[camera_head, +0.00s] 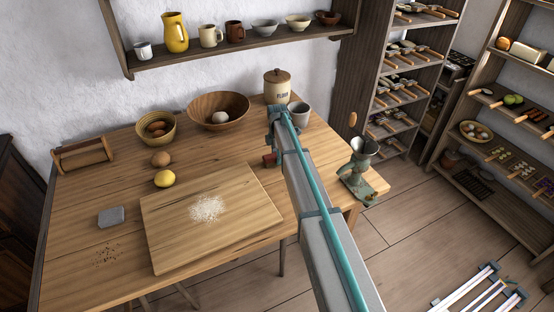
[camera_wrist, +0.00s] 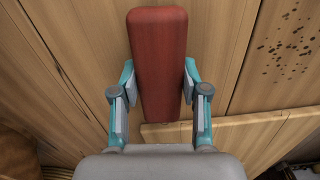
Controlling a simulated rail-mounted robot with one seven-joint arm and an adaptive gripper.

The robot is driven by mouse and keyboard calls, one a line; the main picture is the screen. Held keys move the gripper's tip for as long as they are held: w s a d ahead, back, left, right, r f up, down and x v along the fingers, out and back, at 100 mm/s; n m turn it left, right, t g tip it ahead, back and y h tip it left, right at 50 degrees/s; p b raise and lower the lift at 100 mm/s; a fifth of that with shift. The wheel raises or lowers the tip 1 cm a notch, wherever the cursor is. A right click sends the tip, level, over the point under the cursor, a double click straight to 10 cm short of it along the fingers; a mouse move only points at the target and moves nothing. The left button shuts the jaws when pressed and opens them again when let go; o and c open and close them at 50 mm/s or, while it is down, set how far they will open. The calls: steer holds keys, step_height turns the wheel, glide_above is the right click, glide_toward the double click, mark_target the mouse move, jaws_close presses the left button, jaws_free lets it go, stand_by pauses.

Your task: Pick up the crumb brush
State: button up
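The crumb brush shows as a long red-brown block (camera_wrist: 158,60) in the middle of the wrist view. My gripper (camera_wrist: 160,72) has one finger on each side of it, and both fingertips appear to touch its sides. Bristles cannot be seen. In the head view a small red part of it (camera_head: 269,160) shows just left of my arm, past the far right corner of the cutting board (camera_head: 165,240). My fingers are mostly hidden there behind the arm. The brush's height above the table (camera_head: 95,185) is hard to tell.
Dark crumbs (camera_head: 108,254) lie left of the board, below a grey block (camera_head: 111,216). White crumbs (camera_head: 207,208) lie on the board.

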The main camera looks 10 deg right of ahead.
steer(key=c, duration=0.3)
steer(key=shift+r, duration=0.15)
steer(key=shift+r+b, duration=0.55)
steer(key=s+r+b, duration=0.1)
steer(key=s+r, duration=0.3)
steer(key=s+r+b, duration=0.2)
steer(key=s+r, duration=0.1)
steer(key=s, duration=0.2)
steer(key=s+r+b, duration=0.2)
steer(key=s+r, duration=0.2)
steer(key=s, duration=0.1)
steer(key=shift+r, duration=0.35)
